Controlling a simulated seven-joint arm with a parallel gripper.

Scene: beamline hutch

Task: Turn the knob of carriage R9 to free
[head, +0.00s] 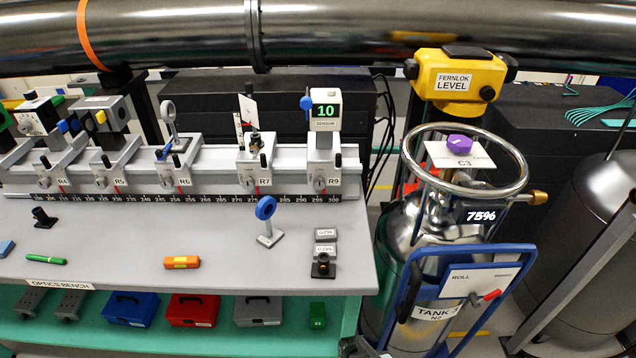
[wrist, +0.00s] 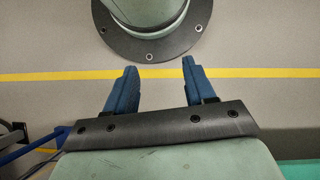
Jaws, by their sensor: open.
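Carriage R9 (head: 322,160) sits at the right end of the rail on the optics bench, in the head view. Its small grey knob (head: 319,183) is on the front face, left of the R9 label. The knob is too small to tell which way it points. A sensor box showing a green 10 (head: 326,110) stands on the carriage. My gripper (wrist: 159,68) shows in the wrist view, with two blue fingers apart and nothing between them. It is over the floor, away from the carriage. I cannot make it out in the head view.
Carriage R7 (head: 258,170) stands left of R9, with R6, R5 and R4 further left. A gas cylinder (head: 400,300) with a handwheel stands right of the bench. A large pipe (head: 350,30) crosses above.

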